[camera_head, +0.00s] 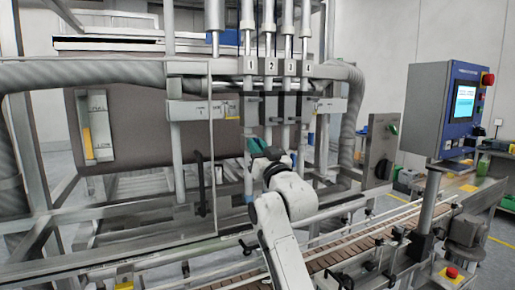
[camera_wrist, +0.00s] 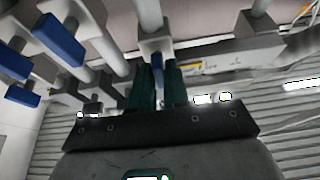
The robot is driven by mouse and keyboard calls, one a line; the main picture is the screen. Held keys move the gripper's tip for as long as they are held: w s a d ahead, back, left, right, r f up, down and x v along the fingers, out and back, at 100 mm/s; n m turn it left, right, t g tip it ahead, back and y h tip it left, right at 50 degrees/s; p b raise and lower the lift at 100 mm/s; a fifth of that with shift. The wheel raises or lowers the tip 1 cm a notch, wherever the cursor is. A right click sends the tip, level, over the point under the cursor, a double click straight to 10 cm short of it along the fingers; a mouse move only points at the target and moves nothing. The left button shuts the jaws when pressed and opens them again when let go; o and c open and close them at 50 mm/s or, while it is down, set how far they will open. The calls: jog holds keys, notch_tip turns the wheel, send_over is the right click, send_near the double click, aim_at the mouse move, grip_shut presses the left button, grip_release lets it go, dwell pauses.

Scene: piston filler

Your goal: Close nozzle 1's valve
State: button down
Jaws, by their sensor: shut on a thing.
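Nozzle 1 (camera_head: 250,67) is the leftmost of the numbered nozzles on the filler in the head view. My gripper (camera_head: 254,147) is at the lower part of its column, and my wrist hides part of what lies behind. In the wrist view the green fingers of my gripper (camera_wrist: 158,68) are on either side of a narrow blue valve handle (camera_wrist: 158,61), shut on it. The handle hangs under a grey block on a pipe (camera_wrist: 149,14). In the head view the handle is too small and hidden to make out.
Other blue valve handles (camera_wrist: 59,39) stick out at the left in the wrist view, apart from my fingers. A conveyor (camera_head: 345,252) runs below the nozzles. A control panel (camera_head: 462,105) stands at the right, and a ribbed hose (camera_head: 100,72) crosses at the left.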

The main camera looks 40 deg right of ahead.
jog(key=shift+a, duration=0.1)
jog(key=shift+r+m+g+h+b, duration=0.1)
jog(key=shift+m+g+h, duration=0.95)
jog(key=shift+m, duration=2.6)
jog(key=shift+r+m+g+h+b, duration=0.1)
jog(key=shift+m+g+h, duration=0.9)
jog(key=shift+m, duration=2.7)
jog(key=shift+m+g+h+b, duration=0.1)
jog(key=shift+m+g+h, duration=0.25)
jog(key=shift+m+g, duration=2.3)
jog(key=shift+m+t, duration=1)
jog(key=shift+m, duration=0.2)
jog(key=c, duration=1.2)
grip_release()
